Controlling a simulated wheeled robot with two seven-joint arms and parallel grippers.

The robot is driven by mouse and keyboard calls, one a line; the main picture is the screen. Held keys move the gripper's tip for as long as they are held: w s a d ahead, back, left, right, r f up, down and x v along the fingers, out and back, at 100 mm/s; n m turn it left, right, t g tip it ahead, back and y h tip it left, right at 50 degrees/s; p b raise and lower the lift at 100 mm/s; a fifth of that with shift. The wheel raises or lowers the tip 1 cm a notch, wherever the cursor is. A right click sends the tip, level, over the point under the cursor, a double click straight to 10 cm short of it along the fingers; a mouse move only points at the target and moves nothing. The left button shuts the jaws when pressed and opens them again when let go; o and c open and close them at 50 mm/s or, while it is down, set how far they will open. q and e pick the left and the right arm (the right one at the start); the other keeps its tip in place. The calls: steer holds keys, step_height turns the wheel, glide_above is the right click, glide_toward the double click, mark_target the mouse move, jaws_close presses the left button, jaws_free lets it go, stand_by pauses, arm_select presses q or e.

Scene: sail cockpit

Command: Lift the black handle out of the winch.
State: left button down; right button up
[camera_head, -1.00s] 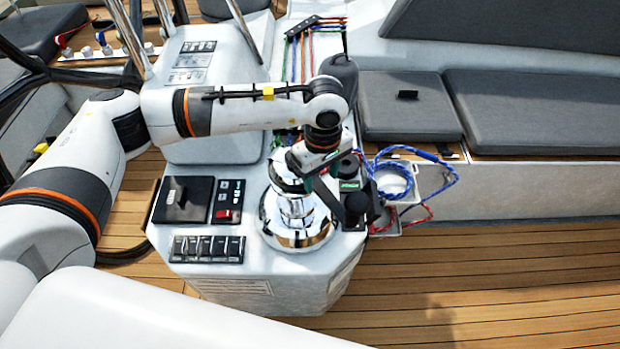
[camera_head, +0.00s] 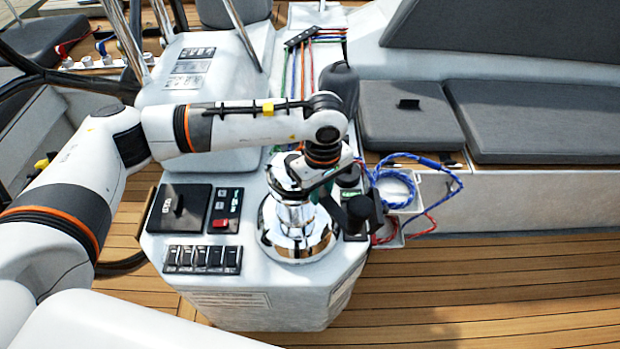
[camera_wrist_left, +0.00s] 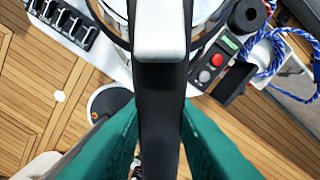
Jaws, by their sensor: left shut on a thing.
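The shiny chrome winch (camera_head: 298,238) stands on the white console in the head view, and part of its rim shows at the top of the left wrist view. The black handle (camera_wrist_left: 160,85) has a silver head and lies across the middle of the wrist view, over the winch. My left gripper (camera_wrist_left: 160,118) is shut on its black bar, with a teal finger pressed against each side. In the head view my left gripper (camera_head: 322,190) is beside the winch top, mostly hidden by my wrist. Whether the handle's head sits in the winch socket cannot be told. My right gripper is not in view.
A row of black switches (camera_head: 203,259) and a black lever box (camera_head: 180,206) are left of the winch. The wooden deck (camera_head: 480,285) at the right is clear.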

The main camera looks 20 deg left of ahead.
mark_target(321, 191)
arm_select(q)
steer(key=shift+r, duration=0.15)
steer(key=shift+r+p, duration=0.85)
steer(key=shift+r, duration=1.55)
